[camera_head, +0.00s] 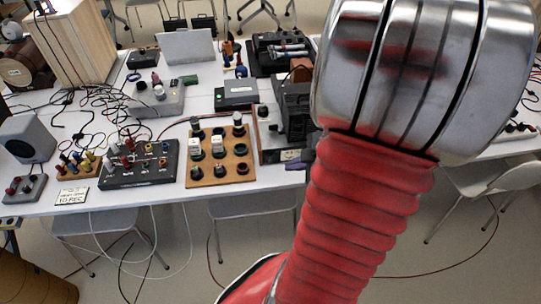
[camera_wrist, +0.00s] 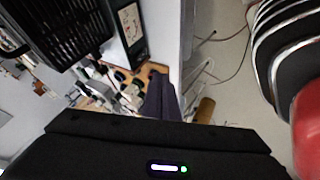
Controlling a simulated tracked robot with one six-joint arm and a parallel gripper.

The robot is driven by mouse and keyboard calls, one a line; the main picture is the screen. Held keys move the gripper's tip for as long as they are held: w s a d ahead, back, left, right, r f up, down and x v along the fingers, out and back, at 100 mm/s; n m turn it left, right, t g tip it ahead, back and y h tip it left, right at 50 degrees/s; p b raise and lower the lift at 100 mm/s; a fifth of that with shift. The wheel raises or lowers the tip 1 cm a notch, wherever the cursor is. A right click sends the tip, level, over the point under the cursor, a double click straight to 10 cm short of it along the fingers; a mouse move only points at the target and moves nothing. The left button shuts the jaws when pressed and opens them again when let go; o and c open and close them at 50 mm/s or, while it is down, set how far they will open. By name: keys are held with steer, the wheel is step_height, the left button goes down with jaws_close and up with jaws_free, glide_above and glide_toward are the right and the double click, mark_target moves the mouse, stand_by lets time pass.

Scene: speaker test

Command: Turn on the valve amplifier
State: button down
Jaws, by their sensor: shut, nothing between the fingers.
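No label that I can read marks the valve amplifier. A black boxy unit (camera_head: 291,105) with a pale front panel stands near the table's front edge, partly hidden by my arm. In the wrist view a black ribbed unit (camera_wrist: 62,28) is at the upper left, beside a dark panel with a pale face (camera_wrist: 130,24). Left of the black unit is a wooden board (camera_head: 215,176) carrying several dark and white round parts. My gripper (camera_wrist: 162,96) is shut and empty. Its dark purple tip (camera_head: 303,157) shows just in front of the black unit; contact cannot be told.
The white table (camera_head: 150,198) also carries a black patch box (camera_head: 140,178), a grey speaker (camera_head: 28,138), loose cables and other instruments. A chair (camera_head: 250,206) stands at the front edge. My arm hides much of the right side.

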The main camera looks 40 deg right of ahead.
mark_target(267, 157)
steer(key=shift+x, duration=4.95)
steer(key=shift+w+d+r, duration=0.1)
steer(key=shift+w+d, duration=0.45)
steer(key=shift+w, duration=0.3)
steer(key=shift+w+d+r, duration=0.15)
steer(key=shift+w+d, duration=0.4)
steer(key=shift+w, duration=0.3)
steer(key=shift+w+d+r, duration=0.15)
steer(key=shift+w+d, duration=0.05)
steer(key=shift+w, duration=0.05)
steer(key=shift+r, duration=0.15)
steer(key=shift+r, duration=0.65)
